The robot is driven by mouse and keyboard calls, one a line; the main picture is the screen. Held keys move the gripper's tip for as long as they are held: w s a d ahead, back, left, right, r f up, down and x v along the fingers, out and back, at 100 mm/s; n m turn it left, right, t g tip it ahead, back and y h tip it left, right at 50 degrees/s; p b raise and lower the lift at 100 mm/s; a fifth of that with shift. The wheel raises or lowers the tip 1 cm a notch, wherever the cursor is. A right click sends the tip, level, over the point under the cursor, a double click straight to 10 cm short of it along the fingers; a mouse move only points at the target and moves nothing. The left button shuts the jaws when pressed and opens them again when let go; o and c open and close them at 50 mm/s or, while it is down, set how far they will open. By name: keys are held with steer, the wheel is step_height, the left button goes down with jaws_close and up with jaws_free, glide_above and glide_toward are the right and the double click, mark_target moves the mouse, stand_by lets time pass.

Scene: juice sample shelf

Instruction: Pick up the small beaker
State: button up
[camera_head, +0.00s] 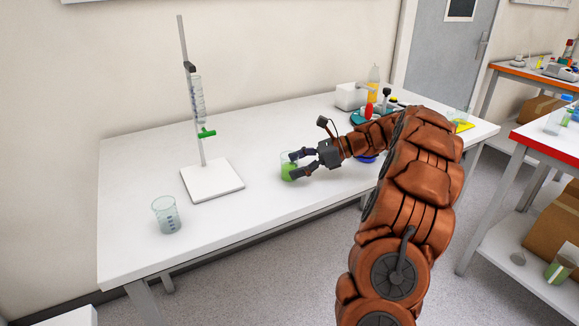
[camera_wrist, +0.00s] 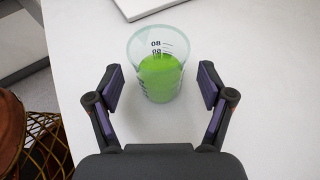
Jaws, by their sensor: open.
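A small clear beaker (camera_head: 288,170) with green liquid stands upright on the white table (camera_head: 250,215). In the wrist view the beaker (camera_wrist: 159,75) shows dark volume marks and stands just ahead of and between my fingertips. My gripper (camera_head: 297,164) is open around the near side of the beaker. In the wrist view there is a gap between each finger of my gripper (camera_wrist: 160,88) and the glass. A larger, empty-looking clear beaker (camera_head: 166,215) stands on the table at the left.
A burette stand (camera_head: 212,180) with a white base stands left of the small beaker. A white box (camera_head: 350,96), an orange bottle (camera_head: 373,84) and several small items stand at the back right. The table front between the beakers is clear.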

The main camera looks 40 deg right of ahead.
steer(key=shift+x, duration=1)
steer(key=shift+c, duration=0.4)
steer(key=c, duration=1.2)
steer(key=shift+r, duration=0.15)
